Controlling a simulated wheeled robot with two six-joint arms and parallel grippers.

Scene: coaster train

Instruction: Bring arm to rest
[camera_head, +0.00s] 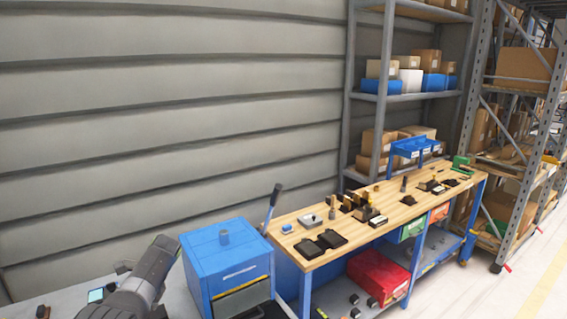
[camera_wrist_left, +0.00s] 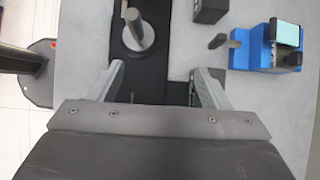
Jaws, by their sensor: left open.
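In the left wrist view my left gripper (camera_wrist_left: 161,84) is open, its two grey fingers wide apart with nothing held between them. It is over a grey surface (camera_wrist_left: 185,40) with a black strip down the middle. A grey upright peg on a round base (camera_wrist_left: 138,35) stands on the strip beyond the fingertips. In the head view my left arm (camera_head: 145,280) shows at the bottom left; its fingers cannot be made out there. My right gripper is in neither view.
A blue cabinet (camera_head: 226,250) stands just right of my left arm. A wooden workbench (camera_head: 300,245) with several small parts extends right. A blue block with a teal-topped item (camera_wrist_left: 275,48) and a black box (camera_wrist_left: 210,10) lie beyond the right finger.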

